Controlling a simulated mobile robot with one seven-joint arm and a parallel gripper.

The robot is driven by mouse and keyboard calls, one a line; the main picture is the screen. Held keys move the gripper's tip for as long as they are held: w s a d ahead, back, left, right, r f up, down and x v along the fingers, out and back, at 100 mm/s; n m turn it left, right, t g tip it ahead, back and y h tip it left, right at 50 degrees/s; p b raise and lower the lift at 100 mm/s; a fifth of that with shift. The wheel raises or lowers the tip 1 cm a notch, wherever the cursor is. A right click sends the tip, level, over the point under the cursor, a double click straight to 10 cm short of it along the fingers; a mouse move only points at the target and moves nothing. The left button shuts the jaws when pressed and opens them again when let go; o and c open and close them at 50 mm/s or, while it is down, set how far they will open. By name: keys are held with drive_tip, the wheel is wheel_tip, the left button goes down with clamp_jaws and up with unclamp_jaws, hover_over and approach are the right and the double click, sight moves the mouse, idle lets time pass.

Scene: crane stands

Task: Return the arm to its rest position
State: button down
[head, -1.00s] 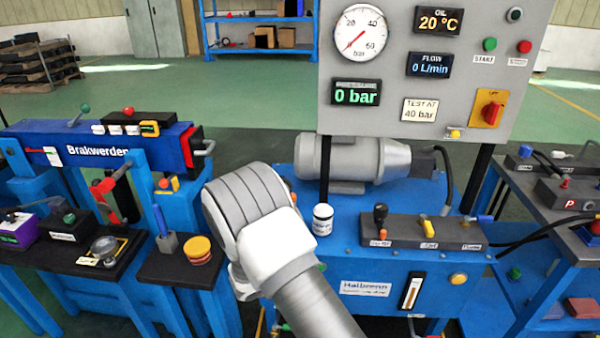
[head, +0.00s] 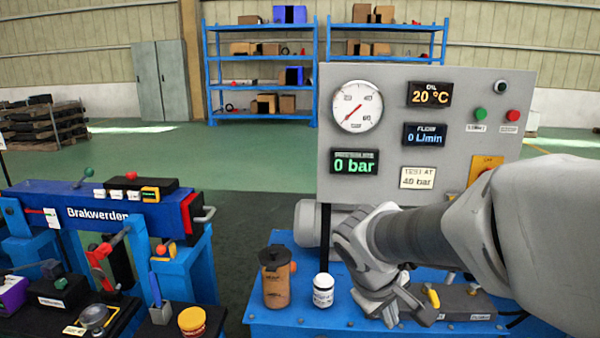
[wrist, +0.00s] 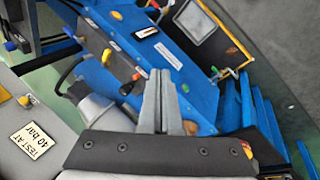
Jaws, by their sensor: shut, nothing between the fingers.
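My arm reaches in from the right in the head view, in front of the lower right of the grey gauge panel (head: 330,180). My gripper (head: 408,308) hangs over the blue bench (head: 270,318), just right of a white jar with a black lid (head: 323,291). In the wrist view the fingers of my gripper (wrist: 158,95) are together with nothing between them. The wrist view looks down on the blue bench (wrist: 190,65) at a slant.
A brown canister with a dark lid (head: 276,278) stands left of the jar. The lever block (head: 465,303) is partly behind my gripper. The Brakwerden stand (head: 90,212) is at the left, with a yellow-topped pot (head: 192,322). Blue shelves (head: 262,72) stand far behind, across open floor.

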drive_tip(key=s+a+r+m+t+y, duration=0.15)
drive_tip(key=s+r+m+y, duration=0.35)
drive_tip(key=s, duration=0.9)
wheel_tip(320, 180, up, 18)
drive_tip(key=h+p, duration=0.1)
drive_tip(key=p, duration=1.5)
drive_tip(key=shift+w+f+m+t, duration=0.25)
drive_tip(key=shift+w+m+t, duration=0.05)
drive_tip(key=shift+w+t, duration=0.05)
drive_tip(key=shift+d, duration=0.3)
